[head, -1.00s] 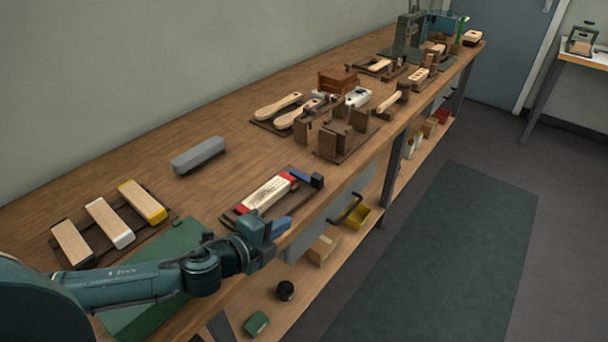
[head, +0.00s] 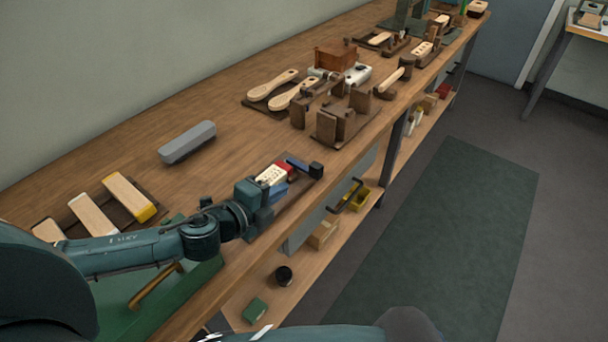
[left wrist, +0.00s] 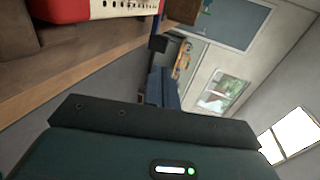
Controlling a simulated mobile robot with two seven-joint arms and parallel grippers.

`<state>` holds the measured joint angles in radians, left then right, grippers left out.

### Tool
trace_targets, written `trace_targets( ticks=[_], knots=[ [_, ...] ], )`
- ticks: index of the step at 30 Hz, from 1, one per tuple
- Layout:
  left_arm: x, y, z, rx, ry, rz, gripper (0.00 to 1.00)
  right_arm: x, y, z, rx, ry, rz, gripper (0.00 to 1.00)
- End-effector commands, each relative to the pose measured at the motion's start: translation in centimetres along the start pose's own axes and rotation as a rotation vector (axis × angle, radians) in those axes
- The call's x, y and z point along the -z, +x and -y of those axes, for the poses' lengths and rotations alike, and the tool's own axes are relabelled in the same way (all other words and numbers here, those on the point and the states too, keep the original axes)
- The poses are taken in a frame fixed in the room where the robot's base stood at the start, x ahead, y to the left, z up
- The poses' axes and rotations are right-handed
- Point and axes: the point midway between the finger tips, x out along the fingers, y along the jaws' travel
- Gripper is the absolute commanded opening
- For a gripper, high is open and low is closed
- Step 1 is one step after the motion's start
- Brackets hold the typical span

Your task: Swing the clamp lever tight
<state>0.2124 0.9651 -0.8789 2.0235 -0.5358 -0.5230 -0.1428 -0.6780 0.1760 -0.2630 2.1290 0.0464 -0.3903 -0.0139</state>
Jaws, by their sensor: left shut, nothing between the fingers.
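The clamp lever (head: 299,165) is a short blue bar with a black knob (head: 316,170) at the far right end of a dark wooden fixture. A cream block with red ends (head: 271,175) lies in that fixture, partly hidden behind my left gripper. My left gripper (head: 283,188) is shut and empty, with its blue fingers beside the block, short of the black knob. In the left wrist view the red and cream block (left wrist: 125,9) crosses the top, with the shut fingers (left wrist: 162,88) below it. I cannot tell if they touch anything. My right gripper is out of view.
A grey block (head: 187,142) lies on the bench behind. Wooden brush blanks (head: 130,196) sit in a rack at left, near a green mat (head: 180,300). Brown fixtures (head: 340,122) stand farther along.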

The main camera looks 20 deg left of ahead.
Motion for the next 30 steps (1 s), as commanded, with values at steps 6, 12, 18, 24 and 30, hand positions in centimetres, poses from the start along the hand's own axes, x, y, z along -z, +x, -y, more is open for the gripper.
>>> trace_targets(
  ticks=[6, 12, 18, 24, 30],
  knots=[
    [0.0, 3.5, 0.2, 0.003, -0.001, 0.001, 0.00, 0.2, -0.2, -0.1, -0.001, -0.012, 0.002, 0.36],
    [0.1, 7.1, 0.2, 0.002, 0.001, 0.000, 0.00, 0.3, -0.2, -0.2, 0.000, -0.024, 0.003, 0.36],
    [0.0, 9.1, 0.0, 0.000, 0.000, 0.000, 0.00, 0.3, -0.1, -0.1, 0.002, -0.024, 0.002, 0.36],
    [0.0, 9.6, 0.0, 0.000, 0.000, -0.001, 0.00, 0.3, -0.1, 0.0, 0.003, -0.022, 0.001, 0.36],
    [0.0, 9.5, 0.0, 0.000, 0.000, 0.000, 0.00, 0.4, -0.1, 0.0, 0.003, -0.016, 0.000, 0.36]
  ],
)
